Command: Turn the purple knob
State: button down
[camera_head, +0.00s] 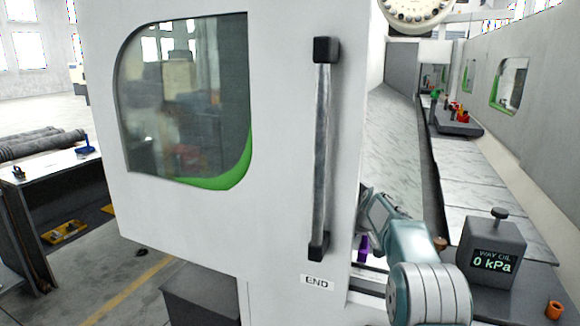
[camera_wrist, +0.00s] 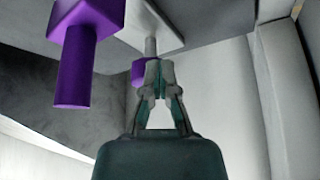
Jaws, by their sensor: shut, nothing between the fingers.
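Two purple parts show in the wrist view. One is a large purple block with a round peg (camera_wrist: 78,70) at the upper left, near the camera. The other is a smaller purple block (camera_wrist: 139,74) at the end of a light grey shaft, partly hidden behind my fingertips. I cannot tell which of them is the task's knob. My gripper (camera_wrist: 160,72) is shut and empty, its tips in front of the smaller block; whether they touch is unclear. In the head view a bit of purple (camera_head: 363,247) shows beside my arm, behind the white door's edge.
A white machine door (camera_head: 285,130) with a window and long vertical handle (camera_head: 321,150) stands left of my arm. A grey way-oil box (camera_head: 492,252) reading 0 kPa and a small orange cup (camera_head: 554,310) are at the right. A round gauge (camera_head: 418,12) is above.

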jog(key=shift+w+d, duration=0.85)
jog(key=shift+d, duration=0.1)
dwell(0.5)
jog(key=shift+s+d, duration=0.2)
jog(key=shift+d, duration=0.05)
notch_tip(320, 180, up, 6)
dwell(0.6)
jog(key=shift+s+d, duration=0.1)
jog(key=shift+d, duration=0.1)
